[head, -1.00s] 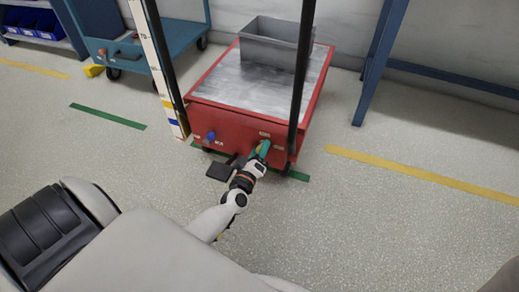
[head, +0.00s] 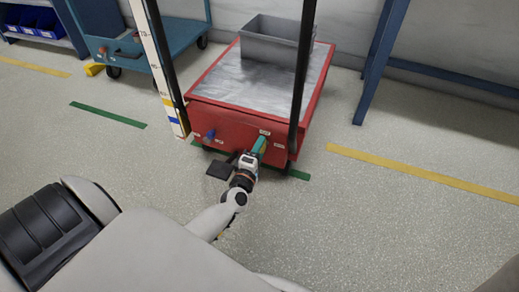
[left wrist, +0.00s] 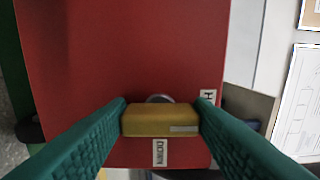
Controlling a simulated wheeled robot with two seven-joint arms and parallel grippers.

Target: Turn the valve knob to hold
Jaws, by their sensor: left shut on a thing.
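The valve knob is a yellow block with a pale stripe near its right end, seen in the left wrist view (left wrist: 150,121) on a red panel. My left gripper (head: 259,146) is at the front face of the red cart (head: 232,128). Its green fingers (left wrist: 160,118) are shut on the knob, one at each side. A label reading DOWN (left wrist: 160,152) is below the knob. Another label, starting with H (left wrist: 208,95), is at upper right, partly hidden by the right finger. In the head view the gripper hides the knob. My right gripper is out of view.
A blue knob (head: 210,135) is on the cart face left of my gripper. Black posts rise at the cart's front, and a grey bin (head: 272,42) stands on its top. A blue trolley (head: 150,48) is behind left. The floor at right is open.

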